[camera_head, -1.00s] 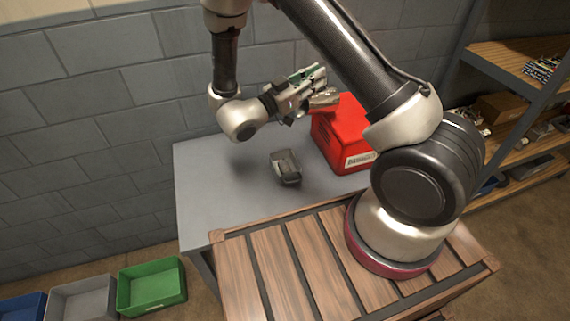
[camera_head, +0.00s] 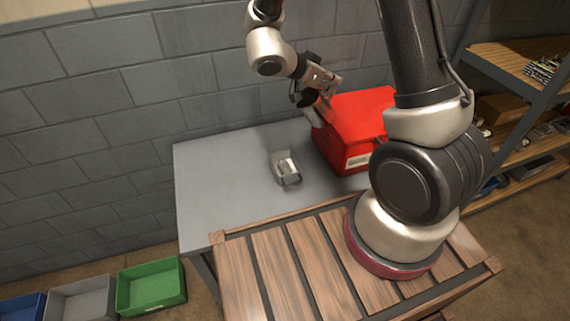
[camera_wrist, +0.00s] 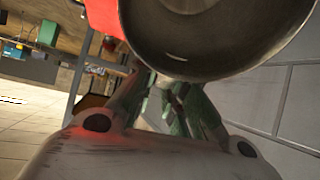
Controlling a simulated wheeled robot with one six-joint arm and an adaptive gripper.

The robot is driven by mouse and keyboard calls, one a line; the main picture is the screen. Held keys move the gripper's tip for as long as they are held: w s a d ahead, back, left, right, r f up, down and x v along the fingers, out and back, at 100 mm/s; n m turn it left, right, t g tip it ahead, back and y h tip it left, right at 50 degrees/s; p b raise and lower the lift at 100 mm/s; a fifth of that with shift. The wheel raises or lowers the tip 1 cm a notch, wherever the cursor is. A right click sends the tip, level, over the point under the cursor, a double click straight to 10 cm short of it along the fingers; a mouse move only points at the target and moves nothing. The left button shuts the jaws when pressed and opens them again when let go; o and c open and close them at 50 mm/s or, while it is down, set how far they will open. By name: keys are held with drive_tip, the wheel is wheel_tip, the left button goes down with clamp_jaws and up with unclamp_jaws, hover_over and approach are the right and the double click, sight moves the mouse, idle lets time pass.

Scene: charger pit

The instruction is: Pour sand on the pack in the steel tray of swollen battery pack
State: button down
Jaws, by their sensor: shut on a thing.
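The steel tray (camera_head: 286,179) stands on the grey table, left of the red box. A small silvery pack (camera_head: 286,166) lies in the tray. My gripper (camera_head: 324,88) is above the back left edge of the red box, right of and above the tray. It is shut on a round, grey metal vessel, apparently a scoop (camera_wrist: 215,45), which fills the upper part of the wrist view. Its rim faces the camera and its inside looks dark and smooth. I cannot make out any sand in it.
The red box (camera_head: 362,118) with a pale label stands on the grey table (camera_head: 220,185). The table's left part is clear. A shelf (camera_head: 515,75) stands at the right. Green (camera_head: 150,288), grey (camera_head: 80,300) and blue bins are on the floor at lower left.

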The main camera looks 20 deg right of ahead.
drive_tip(key=shift+w+d+f+g+y+b, duration=0.1)
drive_tip(key=shift+w+d+f+g+y, duration=0.2)
drive_tip(key=shift+d+y, duration=0.6)
drive_tip(key=shift+w+d+f+g+y+b, duration=0.15)
drive_tip(key=shift+d+f+g+y, duration=0.25)
drive_tip(key=shift+y, duration=0.9)
drive_tip(key=shift+w+d+f+g+y+b, duration=0.1)
drive_tip(key=shift+d+f+g+y, duration=0.2)
drive_tip(key=shift+d+y, duration=0.6)
